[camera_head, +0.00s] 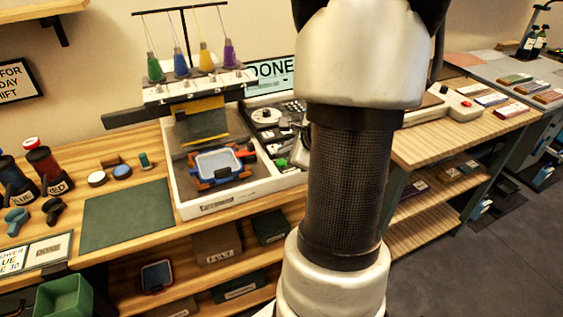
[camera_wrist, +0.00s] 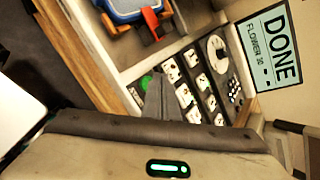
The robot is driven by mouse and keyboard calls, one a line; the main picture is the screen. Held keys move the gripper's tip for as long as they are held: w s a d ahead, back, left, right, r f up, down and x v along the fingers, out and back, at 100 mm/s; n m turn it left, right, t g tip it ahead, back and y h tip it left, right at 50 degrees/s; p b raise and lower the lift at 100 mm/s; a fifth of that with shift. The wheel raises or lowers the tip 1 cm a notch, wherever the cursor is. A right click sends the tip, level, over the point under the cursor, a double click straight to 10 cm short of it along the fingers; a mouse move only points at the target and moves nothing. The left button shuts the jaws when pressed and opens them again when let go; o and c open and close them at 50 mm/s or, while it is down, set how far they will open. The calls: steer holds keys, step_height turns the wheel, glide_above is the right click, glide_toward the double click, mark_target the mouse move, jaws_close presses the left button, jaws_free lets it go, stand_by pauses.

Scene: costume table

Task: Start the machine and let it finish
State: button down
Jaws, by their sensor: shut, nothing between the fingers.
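The embroidery machine (camera_head: 192,196) stands on the wooden table, with green, blue, yellow and purple thread cones on top. A blue hoop (camera_head: 216,163) sits in its orange-red clamps; the hoop's edge also shows in the wrist view (camera_wrist: 122,10). The machine's display panel reads DONE in the head view (camera_head: 277,73) and DONE, FLOWER 30 in the wrist view (camera_wrist: 273,48). The control panel has a round dial (camera_wrist: 217,50), several white switches and a green button (camera_wrist: 146,82). My gripper (camera_wrist: 163,92) is shut and empty, its fingertips right by the green button. Whether they touch it is unclear. My arm hides part of the machine.
A green mat (camera_head: 127,215) lies left of the machine, with small spools behind it. Red and blue containers (camera_head: 42,160) stand at the far left. A green bin (camera_head: 64,296) is at the lower left. Lower shelves hold boxes. A second workstation (camera_head: 462,109) is at right.

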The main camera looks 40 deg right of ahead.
steer(key=shift+f, duration=0.1)
stand_by(0.7)
steer(key=shift+f+b, duration=0.35)
steer(key=shift+b, duration=0.3)
